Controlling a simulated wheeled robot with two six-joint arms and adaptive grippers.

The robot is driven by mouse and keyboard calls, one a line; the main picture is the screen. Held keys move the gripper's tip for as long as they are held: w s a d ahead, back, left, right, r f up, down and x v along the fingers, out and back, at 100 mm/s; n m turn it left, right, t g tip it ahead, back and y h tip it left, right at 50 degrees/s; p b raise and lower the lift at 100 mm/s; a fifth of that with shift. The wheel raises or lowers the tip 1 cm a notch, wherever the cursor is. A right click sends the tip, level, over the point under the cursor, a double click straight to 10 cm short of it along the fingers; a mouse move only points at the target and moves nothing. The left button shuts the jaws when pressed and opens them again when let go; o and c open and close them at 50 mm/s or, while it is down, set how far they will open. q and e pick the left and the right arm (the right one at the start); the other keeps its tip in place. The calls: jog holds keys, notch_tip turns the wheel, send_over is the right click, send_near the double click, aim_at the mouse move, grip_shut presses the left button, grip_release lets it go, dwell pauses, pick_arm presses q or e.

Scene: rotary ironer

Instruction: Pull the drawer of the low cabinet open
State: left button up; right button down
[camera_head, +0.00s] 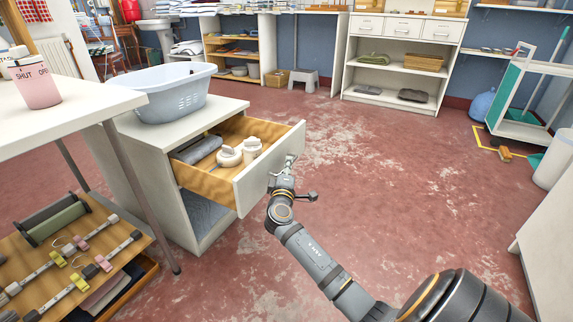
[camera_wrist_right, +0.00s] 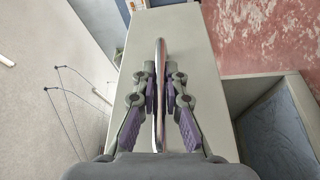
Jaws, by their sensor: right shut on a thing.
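The low white cabinet (camera_head: 150,160) stands left of centre in the head view, with its drawer (camera_head: 248,185) pulled well out. Inside the drawer are grey folded cloths (camera_head: 195,148), a round white item (camera_head: 229,156) and a white bottle-like item (camera_head: 251,149). My right gripper (camera_head: 288,165) is at the outer face of the drawer front. In the right wrist view its fingers (camera_wrist_right: 160,95) are shut on the metal bar handle (camera_wrist_right: 160,60), one on each side. The drawer front (camera_wrist_right: 195,50) shows behind the handle. My left gripper is out of view.
A light blue basket (camera_head: 175,92) sits on the cabinet top. A white table (camera_head: 60,100) with a pink canister (camera_head: 36,82) is at the left, its leg close to the cabinet. A wooden rack (camera_head: 60,262) with clips is below. Red floor (camera_head: 400,190) is clear right of the drawer.

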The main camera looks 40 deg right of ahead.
jog(key=shift+s+d, duration=0.1)
jog(key=shift+s, duration=0.1)
jog(key=c, duration=1.4)
grip_release()
jog(key=v, duration=1.2)
jog(key=shift+f, duration=0.1)
